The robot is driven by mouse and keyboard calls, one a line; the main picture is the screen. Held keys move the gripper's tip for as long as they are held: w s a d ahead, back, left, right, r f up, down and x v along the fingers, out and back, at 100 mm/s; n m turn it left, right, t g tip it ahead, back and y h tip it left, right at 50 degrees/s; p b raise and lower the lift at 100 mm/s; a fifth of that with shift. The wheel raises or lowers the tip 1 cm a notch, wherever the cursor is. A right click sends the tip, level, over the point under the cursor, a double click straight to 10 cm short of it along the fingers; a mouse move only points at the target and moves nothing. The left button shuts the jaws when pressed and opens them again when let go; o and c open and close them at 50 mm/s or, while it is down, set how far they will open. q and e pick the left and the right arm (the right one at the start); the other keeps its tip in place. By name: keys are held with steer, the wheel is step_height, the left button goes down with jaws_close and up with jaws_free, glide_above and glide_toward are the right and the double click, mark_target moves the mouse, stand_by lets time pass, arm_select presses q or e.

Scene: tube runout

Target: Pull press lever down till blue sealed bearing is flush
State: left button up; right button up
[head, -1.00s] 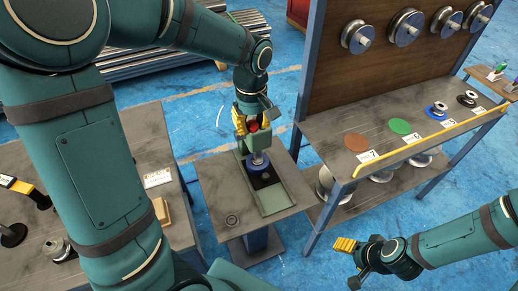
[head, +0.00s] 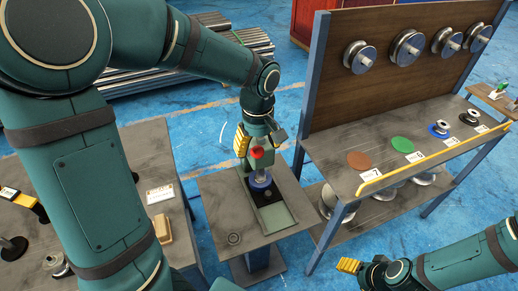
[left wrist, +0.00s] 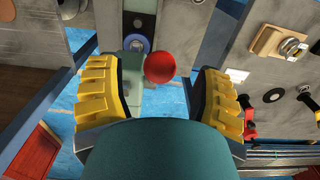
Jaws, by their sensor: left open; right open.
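The press (head: 270,216) stands on a small grey table. A blue sealed bearing (head: 260,180) sits on it below the silver ram; the bearing also shows as a blue ring in the left wrist view (left wrist: 146,44). I cannot tell how flush it is. The lever's red knob (head: 257,153) is just below my left gripper (head: 258,142). In the left wrist view the red knob (left wrist: 160,67) appears between the open yellow fingers, with gaps at both sides. My right gripper (head: 362,268) is open and empty at the lower right, away from the press.
A grey shelf (head: 440,148) with a brown, a green and a blue disc stands to the right, its back panel carrying several wheels. A side table (head: 150,150) is at left. A small ring (head: 233,239) lies on the press table. Blue floor is open between them.

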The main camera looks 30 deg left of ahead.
arm_select(q)
steer(key=shift+r+p, duration=1.8)
steer(key=shift+r, duration=0.85)
step_height(320, 180, up, 12)
